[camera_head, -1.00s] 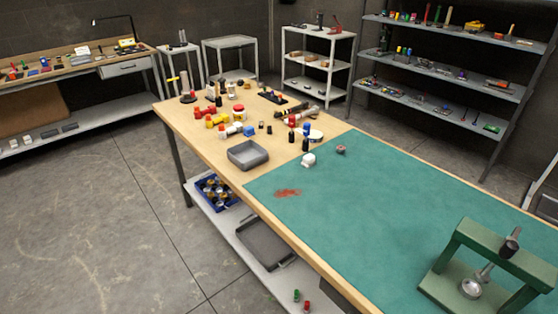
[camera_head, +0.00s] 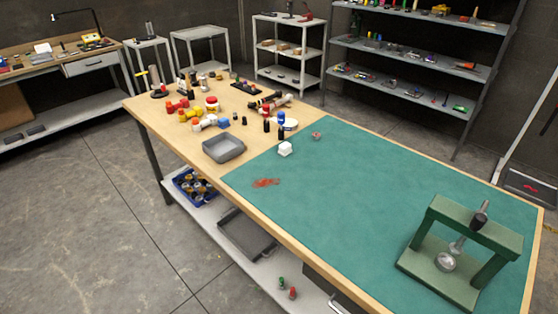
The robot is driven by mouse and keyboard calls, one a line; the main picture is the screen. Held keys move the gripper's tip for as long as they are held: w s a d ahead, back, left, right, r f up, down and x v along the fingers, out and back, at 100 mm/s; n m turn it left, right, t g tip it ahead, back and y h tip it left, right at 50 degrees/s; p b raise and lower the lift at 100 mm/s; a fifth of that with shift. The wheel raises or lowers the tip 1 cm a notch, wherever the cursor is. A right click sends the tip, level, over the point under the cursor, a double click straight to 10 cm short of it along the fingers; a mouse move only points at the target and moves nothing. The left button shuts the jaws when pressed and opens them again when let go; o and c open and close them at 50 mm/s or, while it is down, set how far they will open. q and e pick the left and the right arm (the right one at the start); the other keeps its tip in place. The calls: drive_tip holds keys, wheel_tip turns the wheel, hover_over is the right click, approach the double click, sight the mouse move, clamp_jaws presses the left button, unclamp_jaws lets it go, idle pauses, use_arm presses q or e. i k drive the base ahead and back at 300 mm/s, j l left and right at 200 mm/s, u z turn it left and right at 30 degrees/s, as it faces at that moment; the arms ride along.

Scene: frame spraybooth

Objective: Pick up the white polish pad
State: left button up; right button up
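A small white block-like object (camera_head: 285,149) sits at the far left edge of the green mat (camera_head: 390,190), and it may be the white polish pad. A round white-topped item (camera_head: 290,125) stands just behind it on the wood, partly hidden by dark bottles (camera_head: 267,125). I cannot tell for sure which of these is the pad. Neither of my grippers is in view.
A green press (camera_head: 460,250) stands on the mat's near right. A grey tray (camera_head: 223,149), red and yellow parts (camera_head: 190,112) and other items crowd the bench's far end. Shelves (camera_head: 420,60) stand behind.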

sight(285, 149)
drive_tip(key=i+j, duration=0.25)
drive_tip(key=j, duration=0.15)
drive_tip(key=i+j, duration=0.25)
drive_tip(key=j, duration=0.15)
drive_tip(key=i+j, duration=0.25)
drive_tip(key=j, duration=0.15)
